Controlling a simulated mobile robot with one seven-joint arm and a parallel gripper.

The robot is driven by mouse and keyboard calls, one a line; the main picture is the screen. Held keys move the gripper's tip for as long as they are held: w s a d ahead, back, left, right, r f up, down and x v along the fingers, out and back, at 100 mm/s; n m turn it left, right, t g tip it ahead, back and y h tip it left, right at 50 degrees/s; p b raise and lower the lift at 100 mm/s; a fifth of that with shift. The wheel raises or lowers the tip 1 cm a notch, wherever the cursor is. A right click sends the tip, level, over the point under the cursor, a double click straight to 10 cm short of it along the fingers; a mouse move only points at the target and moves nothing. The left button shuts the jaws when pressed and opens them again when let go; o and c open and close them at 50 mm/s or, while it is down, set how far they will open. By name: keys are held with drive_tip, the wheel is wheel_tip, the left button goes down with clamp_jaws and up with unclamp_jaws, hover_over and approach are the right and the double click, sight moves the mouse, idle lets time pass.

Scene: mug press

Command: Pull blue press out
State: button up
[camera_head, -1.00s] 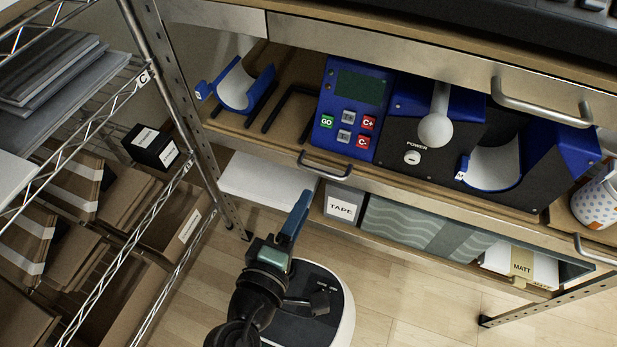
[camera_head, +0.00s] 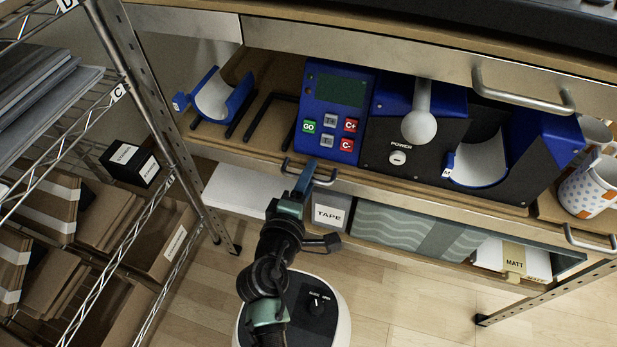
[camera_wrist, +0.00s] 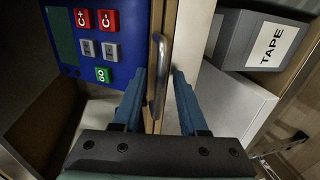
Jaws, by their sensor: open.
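The blue press (camera_head: 440,130) is a blue and black machine with a grey lever ending in a white ball. It stands on a wooden pull-out shelf (camera_head: 235,152) under the counter. Its blue control panel (camera_head: 333,112) has GO, C+ and C- buttons and also shows in the wrist view (camera_wrist: 88,35). A grey bar handle (camera_wrist: 160,62) is on the shelf's front edge, below the panel. My gripper (camera_wrist: 158,78) is open, with one blue finger on each side of the handle. In the head view, my gripper (camera_head: 304,180) is at the same handle, partly covering it.
A TAPE bin (camera_head: 331,212) and a MATT box (camera_head: 513,258) sit on the lower shelf. Mugs (camera_head: 588,186) stand right of the press. A wire rack (camera_head: 110,150) with boxes is at left.

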drive_tip(key=shift+w, duration=0.1)
clamp_jaws()
idle(1.4)
